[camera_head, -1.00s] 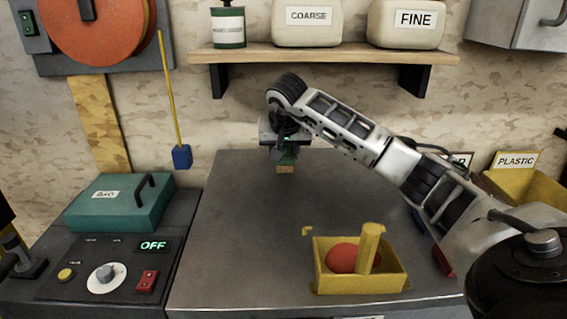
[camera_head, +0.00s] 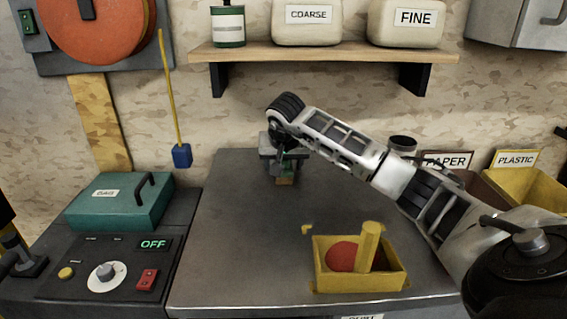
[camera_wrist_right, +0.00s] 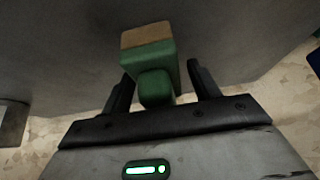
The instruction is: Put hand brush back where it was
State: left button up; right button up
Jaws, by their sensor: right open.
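The hand brush appears to be the green block with a tan end (camera_head: 285,179), at the back of the grey worktop (camera_head: 240,240). In the right wrist view the green-and-tan brush (camera_wrist_right: 148,58) has its green grip between my fingers. My right gripper (camera_head: 281,160) reaches in from the right and is around the brush. In the right wrist view the gripper (camera_wrist_right: 162,88) is open, with a gap on each side of the grip. Whether the brush rests on the worktop is hard to tell.
A yellow box (camera_head: 361,283) with a red ball and a yellow block stands at the front right, near yellow marks. A control panel with a teal case (camera_head: 118,203) is at left. A shelf (camera_head: 320,54) spans the wall. PAPER and PLASTIC bins are at right.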

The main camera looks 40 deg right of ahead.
jog(key=shift+s+a+r, duration=0.1)
jog(key=shift+r, duration=0.4)
jog(key=v, duration=1.1)
jog(key=shift+s, duration=0.2)
